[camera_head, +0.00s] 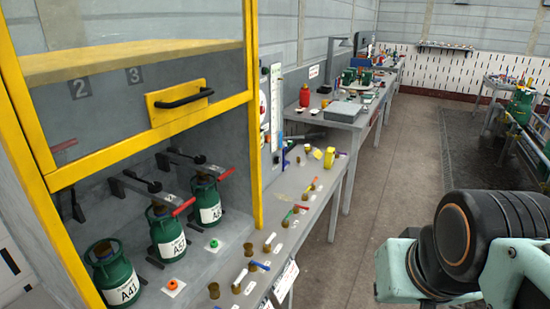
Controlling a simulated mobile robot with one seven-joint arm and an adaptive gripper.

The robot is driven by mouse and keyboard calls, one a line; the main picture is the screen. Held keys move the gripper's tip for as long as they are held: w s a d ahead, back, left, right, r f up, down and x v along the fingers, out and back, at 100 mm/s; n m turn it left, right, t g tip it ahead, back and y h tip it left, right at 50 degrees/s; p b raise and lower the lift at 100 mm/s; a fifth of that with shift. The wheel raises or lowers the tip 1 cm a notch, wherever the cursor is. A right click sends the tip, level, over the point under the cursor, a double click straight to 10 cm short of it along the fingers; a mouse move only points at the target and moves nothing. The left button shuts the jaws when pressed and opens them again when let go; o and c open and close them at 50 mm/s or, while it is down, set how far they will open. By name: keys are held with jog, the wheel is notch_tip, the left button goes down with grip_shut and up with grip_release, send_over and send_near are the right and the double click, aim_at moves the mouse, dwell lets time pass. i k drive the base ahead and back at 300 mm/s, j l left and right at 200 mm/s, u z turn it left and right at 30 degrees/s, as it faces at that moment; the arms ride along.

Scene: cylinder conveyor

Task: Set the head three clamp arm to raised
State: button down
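A yellow-framed cabinet (255,120) stands at the left, with plates numbered 2 (80,88) and 3 (134,75) on its grey panel. Below are three green cylinders: one marked A41 (115,283), a middle one (168,238) and a right one (207,204). The rightmost clamp arm (195,161), which seems to be head three's, reaches roughly level over the right cylinder and ends in a red handle (226,174). A similar arm (150,187) with a red handle (183,207) lies over the middle cylinder. My gripper is not in view; only black and mint-green parts of my arm show at lower right.
A yellow handle plate (180,98) with a black grip sits on the cabinet's front panel. A bench (312,218) with brass fittings and coloured levers adjoins at right. The floor aisle (400,160) is clear.

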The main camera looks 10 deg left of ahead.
aim_at(187, 160)
jog(key=i+j, duration=0.1)
jog(key=i, duration=0.35)
jog(key=i+j, duration=0.15)
jog(key=i, duration=0.3)
